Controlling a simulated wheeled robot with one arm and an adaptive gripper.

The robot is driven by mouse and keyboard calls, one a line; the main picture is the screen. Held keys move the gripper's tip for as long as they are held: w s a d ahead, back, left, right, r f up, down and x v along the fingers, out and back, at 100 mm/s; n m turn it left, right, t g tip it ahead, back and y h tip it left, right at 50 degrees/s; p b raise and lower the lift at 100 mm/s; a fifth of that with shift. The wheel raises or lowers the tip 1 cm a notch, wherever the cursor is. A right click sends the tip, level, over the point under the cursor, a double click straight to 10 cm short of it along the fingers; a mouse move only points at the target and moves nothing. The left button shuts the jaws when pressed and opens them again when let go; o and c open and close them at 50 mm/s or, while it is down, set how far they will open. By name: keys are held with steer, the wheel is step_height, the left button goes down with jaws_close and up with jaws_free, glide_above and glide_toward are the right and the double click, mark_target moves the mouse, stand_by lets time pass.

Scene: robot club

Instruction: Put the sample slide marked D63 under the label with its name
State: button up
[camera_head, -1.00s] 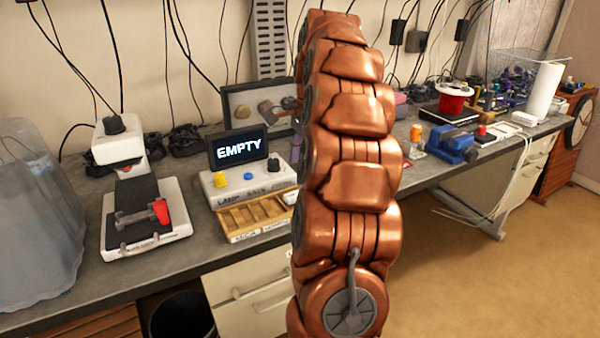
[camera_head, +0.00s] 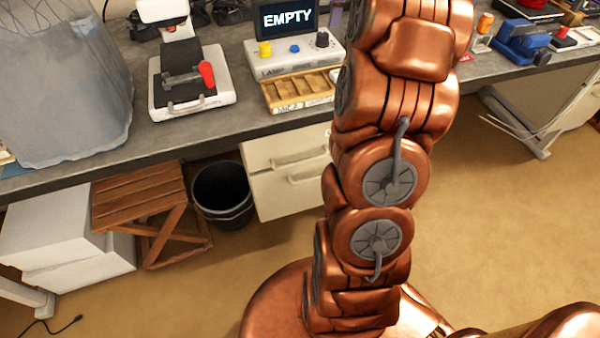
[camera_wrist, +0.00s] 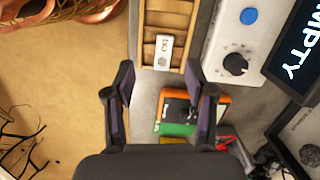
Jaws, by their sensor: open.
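A wooden compartment tray (camera_head: 300,88) sits at the bench's front edge, below the lamp console; its front carries white labels, one reading MICA (camera_head: 290,108). In the wrist view the tray (camera_wrist: 186,20) is at the top. A small white piece (camera_wrist: 163,50) with dark marks and a grey spot lies at its near end; I cannot read whether it says D63. My gripper (camera_wrist: 160,88) is open and empty above the bench, its two fingers apart, just short of the white piece. In the head view my arm hides the tray's right end, and my gripper is out of sight.
The console (camera_head: 295,55) with knobs and an EMPTY screen (camera_head: 287,17) stands behind the tray. A microscope-like device (camera_head: 190,85) is to its left. Orange and green items (camera_wrist: 190,112) lie below the fingers in the wrist view. A black bin (camera_head: 222,195) stands under the bench.

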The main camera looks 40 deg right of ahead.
steer(key=s+a+f+n, duration=0.1)
steer(key=s+a+n, duration=0.15)
steer(key=a, duration=0.45)
steer(key=s+a+f+n+g, duration=0.1)
steer(key=a+f+n, duration=0.1)
steer(key=a+n, duration=0.35)
steer(key=s+a+f+n, duration=0.1)
steer(key=s+a+n, duration=0.1)
steer(key=a, duration=0.6)
steer(key=s+a+f+n, duration=0.3)
steer(key=s, duration=0.3)
steer(key=s+a+f+n+h, duration=0.1)
steer(key=s+a+f+n, duration=0.2)
steer(key=s, duration=0.3)
steer(key=s+a+f+n+g, duration=0.1)
steer(key=s+a+f+n, duration=0.3)
steer(key=s+f, duration=0.1)
steer(key=shift+s+f+h, duration=0.2)
steer(key=shift+s+h, duration=0.2)
steer(key=shift+s, duration=0.15)
step_height(320, 180, up, 7)
steer(key=p, duration=0.7)
steer(key=shift+r, duration=0.1)
